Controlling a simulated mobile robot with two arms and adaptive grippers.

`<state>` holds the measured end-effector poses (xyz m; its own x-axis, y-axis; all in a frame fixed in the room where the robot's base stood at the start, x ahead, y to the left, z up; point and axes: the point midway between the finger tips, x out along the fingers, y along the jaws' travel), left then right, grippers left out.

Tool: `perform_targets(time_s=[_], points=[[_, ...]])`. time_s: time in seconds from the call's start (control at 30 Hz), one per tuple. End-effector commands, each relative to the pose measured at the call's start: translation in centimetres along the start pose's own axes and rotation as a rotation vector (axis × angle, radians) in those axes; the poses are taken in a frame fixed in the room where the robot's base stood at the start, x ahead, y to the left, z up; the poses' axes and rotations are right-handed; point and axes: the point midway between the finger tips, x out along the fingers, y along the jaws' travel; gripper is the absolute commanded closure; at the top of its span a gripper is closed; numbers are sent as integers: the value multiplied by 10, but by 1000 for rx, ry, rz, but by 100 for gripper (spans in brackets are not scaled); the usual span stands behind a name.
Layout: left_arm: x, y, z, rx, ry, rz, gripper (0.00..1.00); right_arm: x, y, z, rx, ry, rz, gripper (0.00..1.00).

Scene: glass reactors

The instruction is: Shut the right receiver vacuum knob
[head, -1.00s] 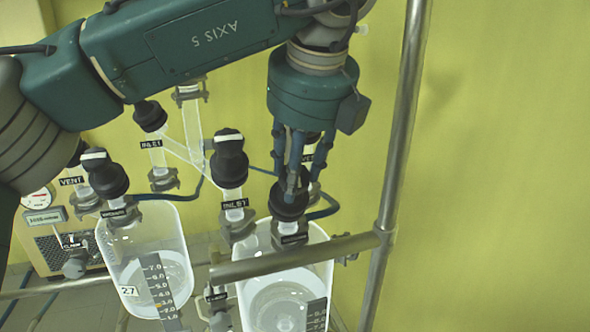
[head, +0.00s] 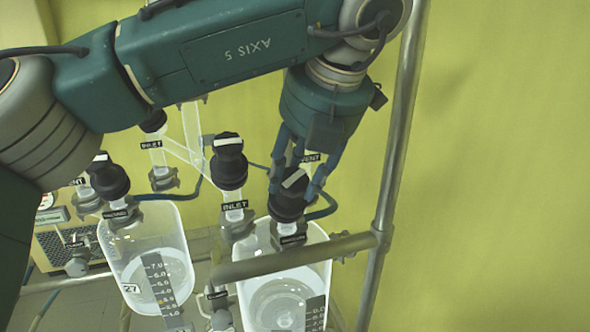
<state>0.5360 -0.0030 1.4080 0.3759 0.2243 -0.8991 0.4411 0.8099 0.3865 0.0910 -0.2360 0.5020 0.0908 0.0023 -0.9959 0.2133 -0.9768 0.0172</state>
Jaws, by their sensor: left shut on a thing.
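The right receiver (head: 318,268) is a clear glass vessel at the lower middle of the head view. Its black vacuum knob (head: 289,208) stands on top, above a small dark label (head: 292,240). A white bar on the knob's top lies at a slant. My left gripper (head: 293,184) reaches down from above with its blue fingers around this knob, and it is shut on it. The fingers hide part of the knob's sides. My right gripper is not in view.
The black inlet knob (head: 229,162) stands close to the left of the gripper. The left receiver (head: 150,245) has its own black knob (head: 109,180). A metal rail (head: 290,257) crosses in front of the right receiver and joins an upright post (head: 390,190). The right side is bare wall.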

Motion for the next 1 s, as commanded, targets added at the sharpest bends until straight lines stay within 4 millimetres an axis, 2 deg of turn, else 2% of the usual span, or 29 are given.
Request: perform_targets(time_s=[0.2, 0.5, 1.0], points=[[1, -2, -1, 196, 6, 22, 87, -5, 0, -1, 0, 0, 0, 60], [2, -3, -2, 385, 6, 46, 87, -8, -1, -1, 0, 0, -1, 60], [2, -3, -2, 480, 7, 57, 87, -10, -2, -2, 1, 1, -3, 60]])
